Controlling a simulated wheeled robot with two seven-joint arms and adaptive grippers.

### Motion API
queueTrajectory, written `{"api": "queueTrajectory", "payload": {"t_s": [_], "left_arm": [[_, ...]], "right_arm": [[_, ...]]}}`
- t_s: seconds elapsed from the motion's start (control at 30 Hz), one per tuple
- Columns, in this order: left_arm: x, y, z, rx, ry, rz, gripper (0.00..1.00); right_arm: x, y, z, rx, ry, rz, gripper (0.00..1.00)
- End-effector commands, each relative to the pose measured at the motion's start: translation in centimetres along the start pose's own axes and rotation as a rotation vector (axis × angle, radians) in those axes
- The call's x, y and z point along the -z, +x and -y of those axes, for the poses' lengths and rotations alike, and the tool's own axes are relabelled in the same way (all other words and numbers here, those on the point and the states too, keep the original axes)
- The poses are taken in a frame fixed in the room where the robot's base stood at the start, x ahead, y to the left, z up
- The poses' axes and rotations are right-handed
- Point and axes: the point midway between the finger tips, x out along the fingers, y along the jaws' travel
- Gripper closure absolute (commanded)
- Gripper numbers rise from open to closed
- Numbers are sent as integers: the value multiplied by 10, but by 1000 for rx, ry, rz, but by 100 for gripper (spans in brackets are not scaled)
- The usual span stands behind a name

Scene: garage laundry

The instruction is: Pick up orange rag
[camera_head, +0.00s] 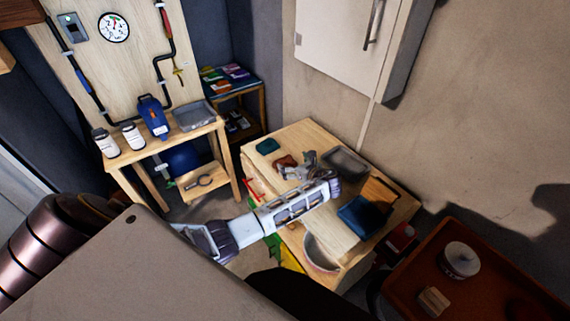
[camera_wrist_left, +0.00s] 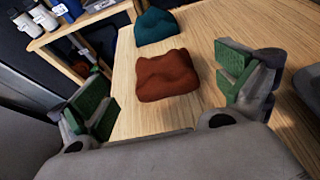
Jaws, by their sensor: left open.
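The orange rag (camera_head: 284,162) lies crumpled on the wooden table (camera_head: 312,133) in the head view. My right gripper is not in view.
A teal cloth (camera_head: 267,146) lies just beyond the rag. A shelf with white bottles (camera_head: 105,142) stands at left. Bare wood surrounds the rag.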

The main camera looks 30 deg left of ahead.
Motion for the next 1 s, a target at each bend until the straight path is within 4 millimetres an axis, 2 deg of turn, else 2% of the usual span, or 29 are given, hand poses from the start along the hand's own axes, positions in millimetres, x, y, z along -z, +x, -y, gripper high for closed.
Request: {"api": "queueTrajectory", "payload": {"t_s": [0.43, 1.0], "left_arm": [[-5, 44, -1, -1, 0, 1, 0], [-4, 48, -1, 0, 0, 0, 1]], "right_arm": [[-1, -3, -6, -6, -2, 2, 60], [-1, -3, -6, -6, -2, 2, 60]]}}
